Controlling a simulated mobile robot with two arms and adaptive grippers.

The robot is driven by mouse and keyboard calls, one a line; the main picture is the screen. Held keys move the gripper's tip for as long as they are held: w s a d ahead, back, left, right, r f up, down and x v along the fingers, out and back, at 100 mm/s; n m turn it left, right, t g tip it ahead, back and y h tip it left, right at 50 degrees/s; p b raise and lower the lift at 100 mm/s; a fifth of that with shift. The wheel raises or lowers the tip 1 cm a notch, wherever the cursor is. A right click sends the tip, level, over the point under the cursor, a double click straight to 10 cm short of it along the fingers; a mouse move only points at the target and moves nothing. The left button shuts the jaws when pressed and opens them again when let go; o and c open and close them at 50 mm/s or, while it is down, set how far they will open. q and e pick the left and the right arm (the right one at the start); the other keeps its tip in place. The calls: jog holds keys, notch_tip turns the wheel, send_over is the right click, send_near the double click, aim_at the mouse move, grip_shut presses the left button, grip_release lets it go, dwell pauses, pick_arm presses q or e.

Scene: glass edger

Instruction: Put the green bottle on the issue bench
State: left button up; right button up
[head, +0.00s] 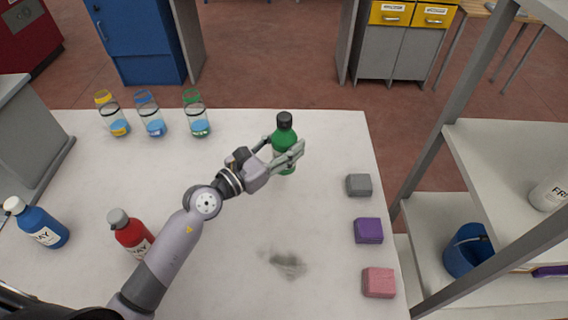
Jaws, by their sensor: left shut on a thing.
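The green bottle (285,138) has a black cap and stands upright at the far right part of the white bench (330,135). My left gripper (285,155) is shut on the green bottle, its fingers around the lower body. I cannot tell whether the bottle's base touches the bench top. No label tells whether this white bench is the issue bench. My right gripper is not in the head view.
A blue bottle (40,224) and a red bottle (130,235) stand at the left. Three clear jars (197,116) line the far edge. Grey (359,185), purple (368,230) and pink blocks (378,282) lie along the right edge. A dark smudge (287,263) marks the bench. Shelving (490,150) stands right.

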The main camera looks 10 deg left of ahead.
pick_arm(q)
notch_tip(320, 180, down, 5)
jog(key=b, duration=0.2)
jog(key=shift+f+b, duration=0.15)
jog(key=shift+b, duration=0.25)
jog(key=shift+f, duration=0.15)
jog(key=shift+f, duration=0.1)
jog(key=o, duration=1)
jog(key=shift+f, duration=0.15)
jog(key=o, duration=0.5)
